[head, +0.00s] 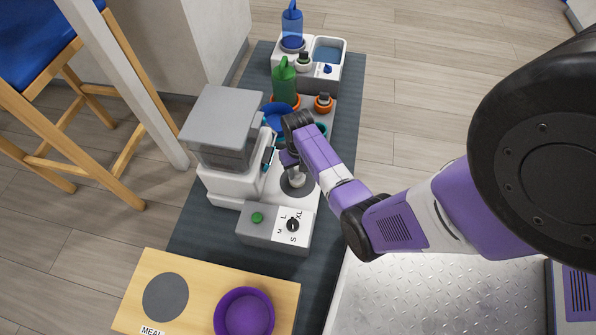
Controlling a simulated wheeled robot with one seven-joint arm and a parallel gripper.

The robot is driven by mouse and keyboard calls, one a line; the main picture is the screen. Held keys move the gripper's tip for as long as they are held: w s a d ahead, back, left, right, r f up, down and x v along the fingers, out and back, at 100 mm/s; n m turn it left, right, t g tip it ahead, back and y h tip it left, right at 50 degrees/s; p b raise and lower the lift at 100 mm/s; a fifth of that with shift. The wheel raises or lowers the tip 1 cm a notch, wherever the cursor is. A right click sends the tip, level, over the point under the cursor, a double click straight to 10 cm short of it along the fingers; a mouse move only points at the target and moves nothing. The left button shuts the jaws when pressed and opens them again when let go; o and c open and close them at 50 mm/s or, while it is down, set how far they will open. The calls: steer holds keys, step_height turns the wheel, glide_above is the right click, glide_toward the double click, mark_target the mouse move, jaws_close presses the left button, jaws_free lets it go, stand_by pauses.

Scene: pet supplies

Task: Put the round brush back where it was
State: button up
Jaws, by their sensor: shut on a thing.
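My gripper (292,172) points down beside the pet feeder, above a dark grey disc (297,187) on the feeder's base. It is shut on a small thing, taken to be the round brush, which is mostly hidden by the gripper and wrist. I cannot make out its shape or whether it touches the disc. An orange holder (323,104) with a grey top stands behind my gripper. A white holder (303,63) with a dark top stands further back.
The feeder (222,135) with a grey lid stands left of my gripper. A control box (262,228) is in front. Green (285,80) and blue (292,22) bottles stand behind. A wooden board (190,275) with a purple bowl (243,315) is nearest. A stool (95,90) stands left.

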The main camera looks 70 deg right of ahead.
steer(key=shift+f, duration=0.2)
steer(key=o, duration=1.2)
steer(key=shift+r, duration=0.1)
